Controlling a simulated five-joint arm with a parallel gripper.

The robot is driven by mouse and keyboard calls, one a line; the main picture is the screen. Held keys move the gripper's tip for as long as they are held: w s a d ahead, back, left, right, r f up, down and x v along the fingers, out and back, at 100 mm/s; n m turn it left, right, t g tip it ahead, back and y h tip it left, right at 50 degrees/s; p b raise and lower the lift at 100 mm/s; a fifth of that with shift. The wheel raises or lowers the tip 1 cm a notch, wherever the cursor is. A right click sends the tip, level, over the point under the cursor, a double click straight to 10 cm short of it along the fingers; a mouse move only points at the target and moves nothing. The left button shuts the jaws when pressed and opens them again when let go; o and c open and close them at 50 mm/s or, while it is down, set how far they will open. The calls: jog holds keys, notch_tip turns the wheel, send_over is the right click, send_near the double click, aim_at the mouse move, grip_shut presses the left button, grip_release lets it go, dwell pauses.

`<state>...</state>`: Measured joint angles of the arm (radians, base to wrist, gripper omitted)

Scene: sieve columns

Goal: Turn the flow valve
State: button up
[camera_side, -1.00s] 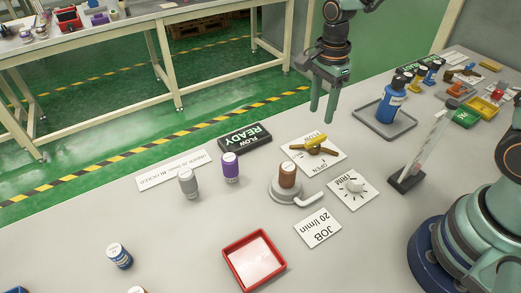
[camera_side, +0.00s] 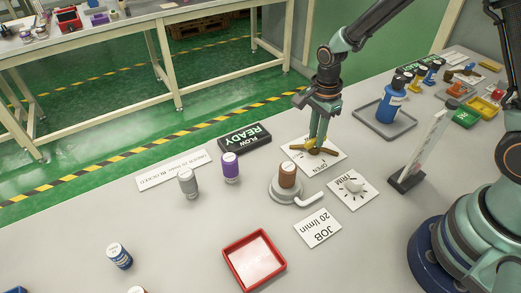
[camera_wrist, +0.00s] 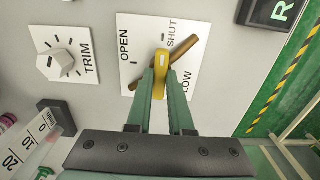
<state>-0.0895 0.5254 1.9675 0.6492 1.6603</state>
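The flow valve has a yellow handle (camera_wrist: 160,63) over a brown bar (camera_wrist: 184,47), on a white plate (camera_wrist: 205,62) marked OPEN, SHUT and FLOW. The bar lies diagonally across the plate. In the side view the valve (camera_side: 328,151) is partly covered by my fingers. My gripper (camera_side: 317,143) points down at the valve. In the wrist view my gripper (camera_wrist: 161,72) has one fingertip on each side of the yellow handle. The fingertips look very close to it, but I cannot tell whether they press on it.
The TRIM dial (camera_side: 353,186) and a brown-capped column on a round base (camera_side: 285,192) stand near the valve. A black READY sign (camera_side: 245,138) lies to its left. A clear upright gauge (camera_side: 430,150) and a blue bottle (camera_side: 390,105) stand to the right.

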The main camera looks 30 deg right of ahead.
grip_shut()
jog(key=n, duration=0.4)
jog(key=shift+n, duration=0.3)
jog(key=n, duration=0.4)
jog(key=shift+n, duration=0.3)
jog(key=n, duration=0.4)
jog(key=shift+r+n, duration=0.1)
jog(key=shift+n, duration=2.3)
jog(key=o, duration=0.7)
grip_release()
